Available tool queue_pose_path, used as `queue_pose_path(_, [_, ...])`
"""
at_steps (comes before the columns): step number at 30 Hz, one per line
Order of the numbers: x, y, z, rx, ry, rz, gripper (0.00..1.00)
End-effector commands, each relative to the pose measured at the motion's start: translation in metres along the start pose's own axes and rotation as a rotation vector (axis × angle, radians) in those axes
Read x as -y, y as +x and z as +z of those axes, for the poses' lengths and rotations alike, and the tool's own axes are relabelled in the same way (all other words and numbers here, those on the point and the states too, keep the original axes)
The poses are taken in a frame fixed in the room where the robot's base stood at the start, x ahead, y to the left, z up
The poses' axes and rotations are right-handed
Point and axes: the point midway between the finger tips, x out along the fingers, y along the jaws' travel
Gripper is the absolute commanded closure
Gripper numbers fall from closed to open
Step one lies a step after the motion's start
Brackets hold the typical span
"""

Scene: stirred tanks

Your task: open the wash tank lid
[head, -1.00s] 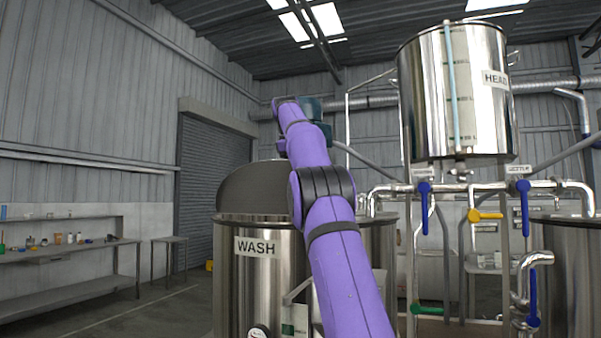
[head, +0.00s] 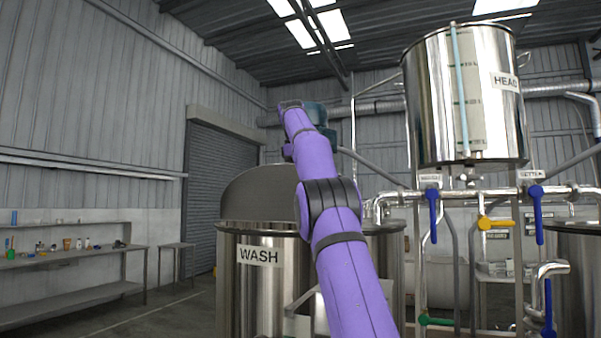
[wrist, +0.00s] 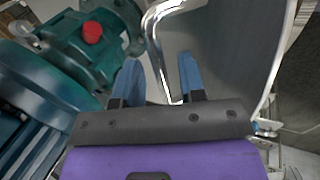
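The wash tank (head: 262,290) is a steel cylinder labelled WASH, left of centre in the head view. Its dark grey lid (head: 255,197) stands raised and steeply tilted above the rim. My arm crosses in front of the lid's right part. In the wrist view the lid's grey face (wrist: 225,60) fills the upper right, with a bent shiny handle (wrist: 158,40) on its left side. My gripper (wrist: 160,62) has two blue fingers spread apart. The handle's lower end lies near the gap between them; I cannot tell whether they touch. The fingers are hidden in the head view.
A teal motor unit (wrist: 85,50) with a red knob is close left of my gripper in the wrist view. The steel HEAD tank (head: 465,100) stands raised at right, above pipes with coloured valve handles (head: 433,210). A shelf bench (head: 70,258) is far left.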

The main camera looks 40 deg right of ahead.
Motion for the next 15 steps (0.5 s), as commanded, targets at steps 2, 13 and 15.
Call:
queue_pose_path(2, [0.0001,0.0000,-0.0001,0.000,0.000,0.000,0.63])
queue_pose_path(13, [-0.0007,-0.0064,-0.0006,-0.001,-0.001,0.002,0.63])
queue_pose_path(15, [-0.0005,-0.0077,-0.0004,-0.001,-0.001,0.001,0.63])
